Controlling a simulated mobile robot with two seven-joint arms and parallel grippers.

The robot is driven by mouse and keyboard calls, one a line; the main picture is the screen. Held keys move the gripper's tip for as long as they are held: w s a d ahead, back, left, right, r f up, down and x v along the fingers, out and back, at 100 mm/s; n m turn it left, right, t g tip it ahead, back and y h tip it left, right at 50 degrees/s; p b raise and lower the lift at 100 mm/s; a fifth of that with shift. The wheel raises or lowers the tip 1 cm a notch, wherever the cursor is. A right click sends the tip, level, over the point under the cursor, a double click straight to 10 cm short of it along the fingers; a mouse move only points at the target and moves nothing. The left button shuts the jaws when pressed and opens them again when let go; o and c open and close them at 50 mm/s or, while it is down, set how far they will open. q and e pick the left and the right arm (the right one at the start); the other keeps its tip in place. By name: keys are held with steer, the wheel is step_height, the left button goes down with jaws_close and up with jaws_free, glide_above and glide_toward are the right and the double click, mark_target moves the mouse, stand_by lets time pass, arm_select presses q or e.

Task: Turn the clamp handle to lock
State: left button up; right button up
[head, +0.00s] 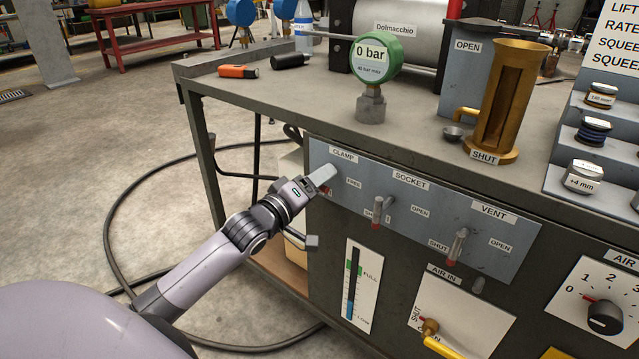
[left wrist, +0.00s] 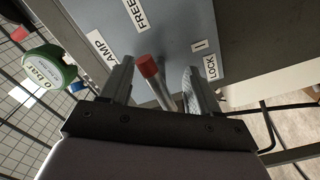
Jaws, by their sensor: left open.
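The clamp handle is a metal lever with a red tip (left wrist: 147,66). In the left wrist view it stands between my left gripper's two fingers (left wrist: 158,72), with a finger on each side. The fingers are apart; I cannot tell whether either touches the lever. In the head view my left gripper (head: 323,181) is at the left end of the blue-grey valve panel (head: 352,207), below the CLAMP label (head: 343,156), and mostly hides the handle. The FREE label (left wrist: 142,14) and LOCK label (left wrist: 211,67) show in the left wrist view. My right gripper is not in view.
The SOCKET handle (head: 378,208) and VENT handle (head: 458,244) are to the right on the panel. A green gauge (head: 376,58) reading 0 bar and a brass cylinder (head: 507,100) stand on the bench top (head: 300,90). A black hose (head: 112,235) lies on the floor at left.

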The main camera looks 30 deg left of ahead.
arm_select(q)
steer(key=shift+w, duration=0.4)
jaws_close()
steer(key=shift+r, duration=0.15)
